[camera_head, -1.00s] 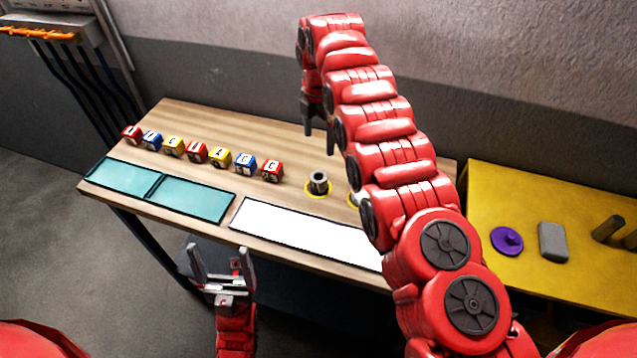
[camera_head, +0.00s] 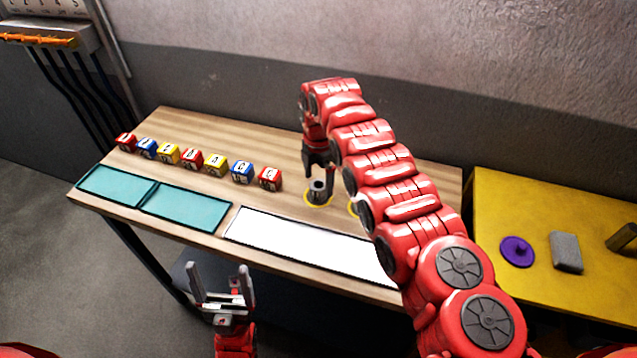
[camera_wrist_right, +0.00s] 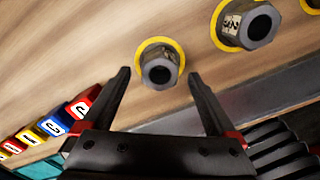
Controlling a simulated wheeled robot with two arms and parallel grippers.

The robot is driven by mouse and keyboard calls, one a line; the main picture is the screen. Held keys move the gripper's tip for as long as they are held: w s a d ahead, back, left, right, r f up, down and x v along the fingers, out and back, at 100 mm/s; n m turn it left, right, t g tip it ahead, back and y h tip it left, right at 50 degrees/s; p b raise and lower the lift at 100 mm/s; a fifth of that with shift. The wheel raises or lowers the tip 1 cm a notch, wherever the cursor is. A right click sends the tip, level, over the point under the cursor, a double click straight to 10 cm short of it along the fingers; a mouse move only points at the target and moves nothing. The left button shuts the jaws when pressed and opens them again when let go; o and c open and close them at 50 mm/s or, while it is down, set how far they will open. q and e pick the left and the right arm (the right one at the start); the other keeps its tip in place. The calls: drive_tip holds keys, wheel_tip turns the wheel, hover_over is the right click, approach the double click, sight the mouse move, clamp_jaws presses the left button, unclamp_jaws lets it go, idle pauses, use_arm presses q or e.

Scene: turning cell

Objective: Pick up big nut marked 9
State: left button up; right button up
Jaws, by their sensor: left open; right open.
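A dark grey big nut (camera_head: 318,194) stands on a yellow ring on the wooden table; it also shows in the right wrist view (camera_wrist_right: 163,56). No number is readable on it. My right gripper (camera_head: 318,170) is open just above it, and in the right wrist view the nut appears between the open fingertips. A second nut (camera_wrist_right: 234,24) stands on another yellow ring, with a mark I cannot read clearly; my right arm hides it in the head view. My left gripper (camera_head: 222,280) is open and empty in front of the table.
Several lettered cubes (camera_head: 192,160) stand in a row at left. Teal mats (camera_head: 185,208) and a white panel (camera_head: 300,242) lie along the front edge. A yellow table (camera_head: 500,205) at right holds a purple disc (camera_head: 517,251) and a grey block (camera_head: 566,252).

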drive_tip(key=shift+f, duration=0.55)
clamp_jaws()
drive_tip(key=shift+r, duration=0.1)
